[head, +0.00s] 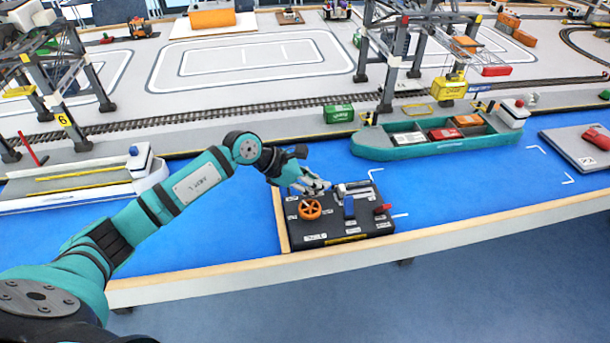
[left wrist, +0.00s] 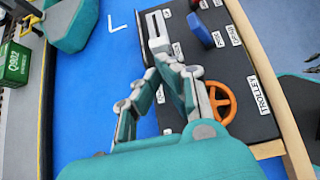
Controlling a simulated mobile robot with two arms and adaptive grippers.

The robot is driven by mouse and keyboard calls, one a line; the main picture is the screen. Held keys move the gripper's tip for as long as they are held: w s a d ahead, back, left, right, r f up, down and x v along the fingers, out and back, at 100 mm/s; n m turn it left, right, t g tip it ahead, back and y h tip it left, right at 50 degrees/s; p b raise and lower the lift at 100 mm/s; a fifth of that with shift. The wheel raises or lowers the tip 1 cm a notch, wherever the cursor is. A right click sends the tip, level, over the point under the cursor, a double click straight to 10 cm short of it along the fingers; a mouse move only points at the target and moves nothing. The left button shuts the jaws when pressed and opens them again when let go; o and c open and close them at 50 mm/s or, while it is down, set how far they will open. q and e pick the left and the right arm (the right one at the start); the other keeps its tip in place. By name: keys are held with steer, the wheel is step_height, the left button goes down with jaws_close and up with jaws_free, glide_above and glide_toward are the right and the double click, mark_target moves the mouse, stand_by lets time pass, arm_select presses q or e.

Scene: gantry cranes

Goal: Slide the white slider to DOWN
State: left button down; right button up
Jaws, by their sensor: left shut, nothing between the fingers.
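A black control box (head: 330,236) sits at the front edge of the blue table area. A pale slider track (head: 352,188) with a whitish slider piece is at its back, and it also shows at the top of the left wrist view (left wrist: 155,24). My left gripper (head: 322,186) is shut and empty, just left of the track. In the left wrist view its fingertips (left wrist: 162,66) reach the near end of the slider; I cannot tell whether they touch it. The slider's labels are too small to read. My right gripper is not in view.
On the box are an orange wheel (head: 309,209), a blue lever (head: 349,208) and a red control (head: 383,209). A teal ship (head: 440,148) lies behind, right. A green container (head: 338,113) stands on the quay. Blue surface is clear left of the box.

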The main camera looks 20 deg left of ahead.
mark_target(342, 192)
arm_select(q)
steer(key=shift+x, duration=1.35)
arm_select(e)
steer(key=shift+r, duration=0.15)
